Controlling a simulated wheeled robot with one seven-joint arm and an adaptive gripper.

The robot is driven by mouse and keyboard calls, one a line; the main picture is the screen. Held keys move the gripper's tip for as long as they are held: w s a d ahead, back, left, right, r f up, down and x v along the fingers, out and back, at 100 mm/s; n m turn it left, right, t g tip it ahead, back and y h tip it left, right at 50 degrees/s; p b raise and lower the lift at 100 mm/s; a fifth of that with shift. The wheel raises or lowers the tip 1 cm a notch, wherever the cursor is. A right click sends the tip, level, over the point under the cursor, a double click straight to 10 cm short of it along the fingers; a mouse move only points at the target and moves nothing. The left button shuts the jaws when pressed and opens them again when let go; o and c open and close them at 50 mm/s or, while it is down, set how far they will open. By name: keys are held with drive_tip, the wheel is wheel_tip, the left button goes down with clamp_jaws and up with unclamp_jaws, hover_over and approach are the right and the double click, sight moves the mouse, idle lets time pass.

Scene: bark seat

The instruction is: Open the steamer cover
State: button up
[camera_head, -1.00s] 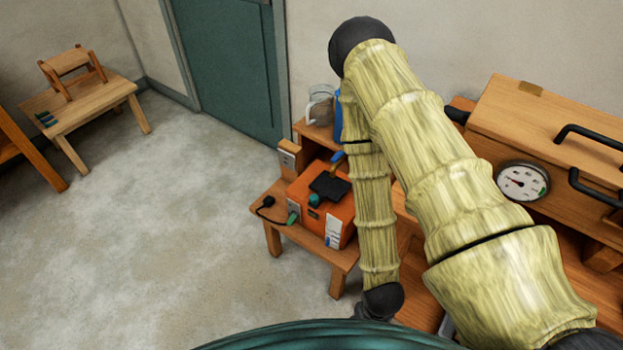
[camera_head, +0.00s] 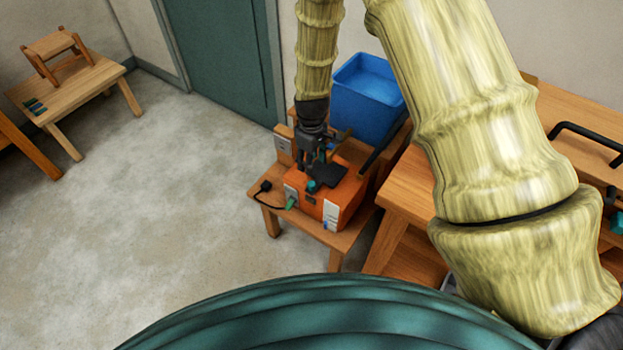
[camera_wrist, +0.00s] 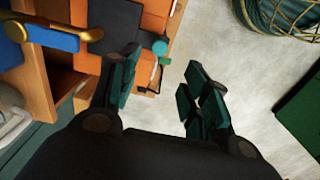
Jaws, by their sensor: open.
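An orange box (camera_head: 345,200), which looks like the steamer, stands on a low wooden table. A black flat plate (camera_head: 333,173) lies on its top, with a round teal knob (camera_head: 313,187) beside it. My gripper (camera_head: 318,168) hangs pointing down over the box and hides part of its top. In the wrist view, my gripper (camera_wrist: 160,65) is open with nothing between its fingers. The black plate (camera_wrist: 113,25) and the teal knob (camera_wrist: 160,47) show beyond the left finger. I cannot tell the exact height of the fingertips above the box.
A blue bin (camera_head: 365,95) stands behind the box. A wooden chest with a black handle (camera_head: 587,140) is at the right. A brass lever on a blue part (camera_wrist: 50,35) shows at upper left in the wrist view. The concrete floor (camera_head: 150,200) at left is clear.

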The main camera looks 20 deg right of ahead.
sight(311, 184)
drive_tip(key=shift+f+p, duration=1.15)
drive_tip(key=shift+f, duration=4.2)
drive_tip(key=shift+c, duration=0.3)
clamp_jaws()
